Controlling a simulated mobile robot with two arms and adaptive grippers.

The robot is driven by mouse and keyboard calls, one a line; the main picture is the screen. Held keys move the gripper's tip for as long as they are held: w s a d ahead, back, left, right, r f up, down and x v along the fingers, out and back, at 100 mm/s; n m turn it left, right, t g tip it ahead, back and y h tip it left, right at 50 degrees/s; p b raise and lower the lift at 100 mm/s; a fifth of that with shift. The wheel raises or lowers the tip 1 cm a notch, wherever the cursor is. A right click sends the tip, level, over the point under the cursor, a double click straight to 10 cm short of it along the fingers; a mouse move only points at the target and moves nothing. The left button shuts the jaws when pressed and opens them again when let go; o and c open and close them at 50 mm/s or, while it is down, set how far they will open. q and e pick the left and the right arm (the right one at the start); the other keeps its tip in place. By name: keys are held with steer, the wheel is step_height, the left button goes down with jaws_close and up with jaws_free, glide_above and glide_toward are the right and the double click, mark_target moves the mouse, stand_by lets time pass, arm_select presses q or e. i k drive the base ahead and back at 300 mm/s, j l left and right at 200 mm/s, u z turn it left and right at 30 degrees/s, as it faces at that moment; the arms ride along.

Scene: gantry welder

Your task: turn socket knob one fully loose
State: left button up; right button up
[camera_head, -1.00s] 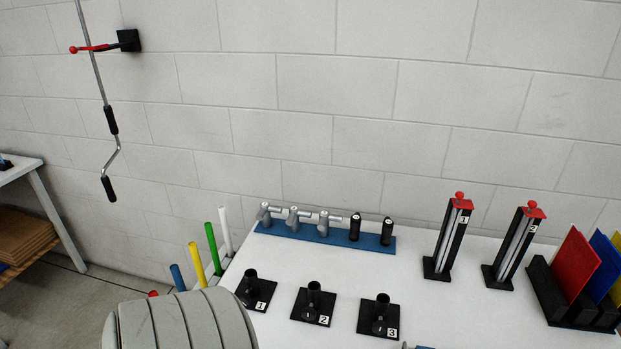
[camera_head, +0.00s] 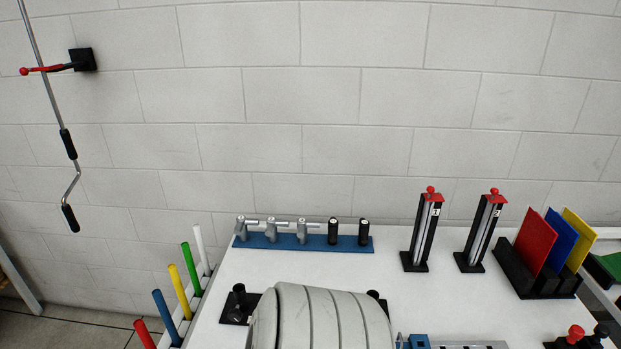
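Socket one is a black socket on a black base plate (camera_head: 238,303), standing at the front left of the white table (camera_head: 222,275). Its upright black holder and small side knob are at the left of a pale grey ribbed part of mine, which covers the right end of the plate. The number label is hidden now. A second socket is fully hidden behind that part, and only the top of the third socket (camera_head: 373,295) shows at its right. Neither gripper is in view.
A blue rack (camera_head: 340,244) with grey T-handled tools and black cylinders stands behind the sockets. Two red-topped black stands (camera_head: 420,240) (camera_head: 480,236) and coloured plates in a black holder (camera_head: 540,276) are at the right. Coloured rods (camera_head: 178,290) line the left edge.

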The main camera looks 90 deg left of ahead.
mark_target(235, 316)
steer(key=k+z, duration=0.3)
steer(key=k, duration=0.95)
